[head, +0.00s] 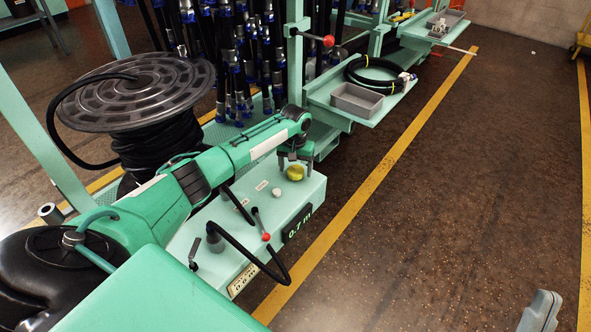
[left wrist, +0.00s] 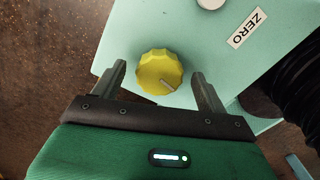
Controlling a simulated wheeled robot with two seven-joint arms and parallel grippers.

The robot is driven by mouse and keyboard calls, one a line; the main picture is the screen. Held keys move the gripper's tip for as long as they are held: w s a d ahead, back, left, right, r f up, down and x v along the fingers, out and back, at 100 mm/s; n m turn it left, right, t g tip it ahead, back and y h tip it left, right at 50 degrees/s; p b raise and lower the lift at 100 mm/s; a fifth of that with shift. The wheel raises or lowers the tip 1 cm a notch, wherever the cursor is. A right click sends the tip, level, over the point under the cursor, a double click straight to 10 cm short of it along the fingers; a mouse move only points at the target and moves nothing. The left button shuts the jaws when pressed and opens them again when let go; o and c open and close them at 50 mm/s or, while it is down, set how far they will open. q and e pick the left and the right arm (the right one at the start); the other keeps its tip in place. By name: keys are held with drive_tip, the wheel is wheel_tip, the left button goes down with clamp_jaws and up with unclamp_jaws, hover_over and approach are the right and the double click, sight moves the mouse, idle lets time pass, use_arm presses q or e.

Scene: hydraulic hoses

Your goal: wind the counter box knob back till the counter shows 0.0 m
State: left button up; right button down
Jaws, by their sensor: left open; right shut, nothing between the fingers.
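The yellow ribbed knob (head: 296,173) sits on top of the mint-green counter box (head: 312,192). The counter display (head: 299,225) on the box's side reads 0.7 m in green. My left gripper (head: 294,161) points down over the knob with its fingers open. In the left wrist view the knob (left wrist: 158,73) lies between the two fingers (left wrist: 160,68), with a visible gap on each side. A white line on the knob points toward the lower right there. My right gripper (head: 541,310) shows only partly at the lower right of the head view, shut and empty, away from the box.
A white button (head: 277,192) stands beside the knob, near a ZERO label (left wrist: 247,27). A hose reel (head: 140,92) stands behind my left arm. The floor at right is clear.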

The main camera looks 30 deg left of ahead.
use_arm(q)
drive_tip(key=shift+f, duration=0.2)
drive_tip(key=c, duration=1)
drive_tip(key=shift+o, duration=0.2)
